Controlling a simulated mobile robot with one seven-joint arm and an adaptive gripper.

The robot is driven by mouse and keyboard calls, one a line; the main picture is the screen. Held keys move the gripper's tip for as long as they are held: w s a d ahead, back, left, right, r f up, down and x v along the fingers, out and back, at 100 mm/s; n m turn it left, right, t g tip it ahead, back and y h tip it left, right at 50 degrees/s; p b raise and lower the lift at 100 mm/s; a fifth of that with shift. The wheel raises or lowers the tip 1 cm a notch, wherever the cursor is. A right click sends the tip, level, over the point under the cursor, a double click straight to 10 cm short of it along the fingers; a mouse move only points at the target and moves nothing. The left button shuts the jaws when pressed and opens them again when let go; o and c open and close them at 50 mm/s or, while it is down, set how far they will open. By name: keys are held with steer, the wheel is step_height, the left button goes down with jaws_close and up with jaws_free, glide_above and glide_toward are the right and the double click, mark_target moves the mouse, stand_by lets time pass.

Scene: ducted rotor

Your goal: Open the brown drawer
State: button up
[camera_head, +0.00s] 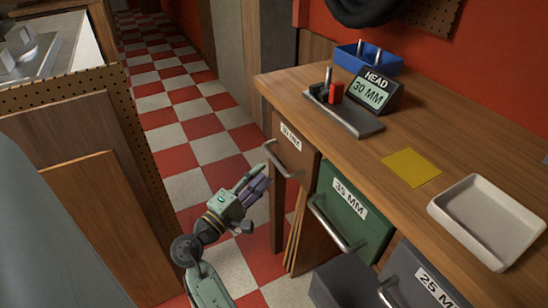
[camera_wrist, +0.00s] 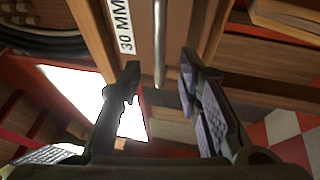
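The brown drawer (camera_head: 306,163), labelled 30 MM, is at the left end of the wooden desk and looks shut. Its metal bar handle (camera_head: 281,162) runs across its front. In the wrist view the brown drawer front (camera_wrist: 188,38) fills the upper middle, and the handle (camera_wrist: 160,45) stands upright in the picture. My gripper (camera_head: 262,180) is just in front of the drawer and below the handle in the head view. In the wrist view its fingers (camera_wrist: 160,78) are apart, with the handle's lower end between them in the picture. I see no grip on the handle.
A green 35 MM drawer (camera_head: 352,214) and a grey 25 MM drawer (camera_head: 425,283) sit to the right. The desktop (camera_head: 330,150) holds a display (camera_head: 368,92), a yellow card (camera_head: 411,167) and a white tray (camera_head: 487,222). Checkered floor (camera_head: 185,130) lies open to the left.

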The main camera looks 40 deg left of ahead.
mark_target(274, 158)
steer(key=w, duration=0.3)
steer(key=w+r+p, duration=0.1)
steer(key=w, duration=0.2)
steer(key=shift+w+r, duration=0.15)
steer(key=shift+w, duration=0.2)
steer(key=shift+c, duration=0.5)
jaws_close()
